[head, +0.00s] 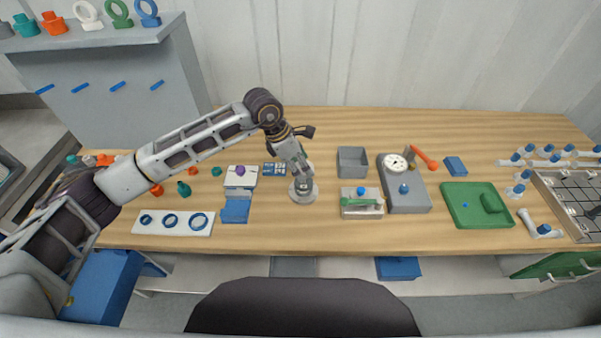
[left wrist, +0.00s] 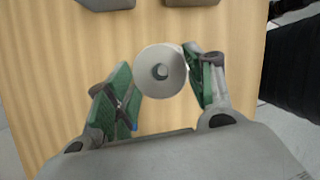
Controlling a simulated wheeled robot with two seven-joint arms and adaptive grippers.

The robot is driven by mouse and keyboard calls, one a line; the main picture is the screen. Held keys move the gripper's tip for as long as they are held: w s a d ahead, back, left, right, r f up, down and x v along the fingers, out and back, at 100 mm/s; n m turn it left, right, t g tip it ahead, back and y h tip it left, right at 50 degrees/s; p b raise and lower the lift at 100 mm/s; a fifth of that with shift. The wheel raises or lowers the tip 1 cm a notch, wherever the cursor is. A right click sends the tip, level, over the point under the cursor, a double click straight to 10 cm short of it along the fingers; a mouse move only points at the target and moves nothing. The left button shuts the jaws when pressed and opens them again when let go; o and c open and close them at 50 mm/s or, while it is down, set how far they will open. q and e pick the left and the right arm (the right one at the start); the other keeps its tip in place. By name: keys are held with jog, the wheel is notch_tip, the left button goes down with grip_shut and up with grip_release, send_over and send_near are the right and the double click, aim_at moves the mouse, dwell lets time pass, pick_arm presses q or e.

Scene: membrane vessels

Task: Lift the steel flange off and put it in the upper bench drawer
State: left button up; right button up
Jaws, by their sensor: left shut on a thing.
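My left gripper (head: 302,182) reaches down to the middle of the bench at a round grey steel piece (head: 304,196), which looks like the flange. In the left wrist view the flange is a pale grey disc with a darker stud at its centre (left wrist: 160,73). The green-padded fingers of my left gripper (left wrist: 165,85) are closed on its two sides. I cannot tell whether it is clear of what is under it. My right gripper is out of view.
A grey box (head: 352,161) and a grey gauge unit (head: 405,195) stand right of the gripper. A small green-handled block (head: 361,212) is nearer. A green tray (head: 460,218) lies further right. A white ring board (head: 150,222) and a blue piece (head: 235,210) lie left.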

pick_arm(q)
jog(key=shift+r+b, duration=0.35)
jog(key=shift+r, duration=2.05)
jog(key=shift+r, duration=0.15)
jog(key=shift+r, duration=1.3)
